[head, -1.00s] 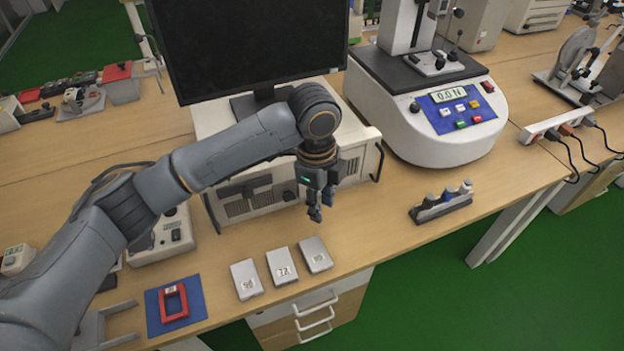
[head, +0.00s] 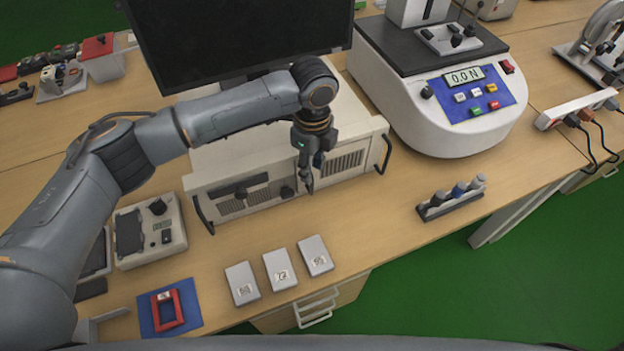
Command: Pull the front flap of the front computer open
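The front computer (head: 343,160) is a cream desktop case lying flat under a black monitor, with dark handles at both ends of its front. A dark flap or panel (head: 238,188) shows on the left half of the front and looks closed. My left gripper (head: 309,188) points down just in front of the case, near the middle of its front face, right of the flap. Its fingers look close together, but their gap is hard to see; I cannot tell if it touches the case. My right gripper is not in view.
Three light grey boxes (head: 279,270) lie on the table in front of the case. A small meter (head: 149,231) stands to the left, a force tester (head: 440,100) to the right. A rack with small bottles (head: 450,199) sits near the front edge.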

